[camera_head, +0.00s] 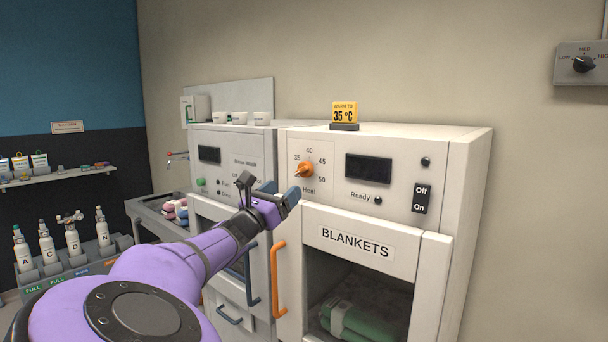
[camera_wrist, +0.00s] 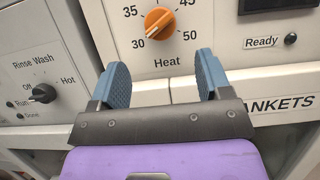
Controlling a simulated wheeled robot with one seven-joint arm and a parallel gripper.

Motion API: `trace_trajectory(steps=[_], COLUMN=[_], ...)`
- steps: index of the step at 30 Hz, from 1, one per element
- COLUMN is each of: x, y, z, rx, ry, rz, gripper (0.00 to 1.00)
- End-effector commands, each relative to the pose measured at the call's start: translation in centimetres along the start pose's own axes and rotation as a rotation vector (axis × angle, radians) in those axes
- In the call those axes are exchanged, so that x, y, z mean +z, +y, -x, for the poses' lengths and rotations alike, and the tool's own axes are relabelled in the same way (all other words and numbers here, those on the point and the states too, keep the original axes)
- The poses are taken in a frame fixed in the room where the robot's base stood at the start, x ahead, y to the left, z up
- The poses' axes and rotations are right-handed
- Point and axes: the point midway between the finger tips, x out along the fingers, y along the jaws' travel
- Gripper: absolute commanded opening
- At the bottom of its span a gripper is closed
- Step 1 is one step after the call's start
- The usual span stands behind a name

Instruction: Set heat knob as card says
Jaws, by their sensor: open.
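The yellow card (camera_head: 344,112) on top of the blanket warmer (camera_head: 464,180) reads "WARM TO 35 °C". The orange heat knob (camera_head: 305,170) is on the warmer's front panel, at the left. In the wrist view the knob (camera_wrist: 158,23) sits above "Heat", and its pointer appears to face lower left, toward 30. Marks 35, 45 and 50 also show there, 45 partly cut off. My gripper (camera_wrist: 162,75) is open and empty, its blue fingers apart, below the knob and not touching it. In the head view my gripper (camera_head: 281,190) is just left of and below the knob.
The warmer has a dark display (camera_head: 368,168), an Off/On switch (camera_head: 421,198) and an orange door handle (camera_head: 279,280). A second cabinet (camera_head: 228,148) with a black dial (camera_wrist: 43,93) stands to the left. A wall dial (camera_head: 583,64) is at the far right.

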Motion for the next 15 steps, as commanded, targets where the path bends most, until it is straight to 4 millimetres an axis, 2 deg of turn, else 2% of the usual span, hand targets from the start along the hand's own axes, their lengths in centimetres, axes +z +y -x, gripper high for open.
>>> trace_trajectory(steps=[1,9,15], x=[0.0,0.0,0.0], y=[-0.1,-0.1,0.0], z=[-1.1,-5.7,-7.6], rx=[-0.005,-0.003,-0.001], ry=[-0.001,-0.001,0.000], rz=[0.000,0.000,-0.001], gripper=[0.71,0.71,0.71])
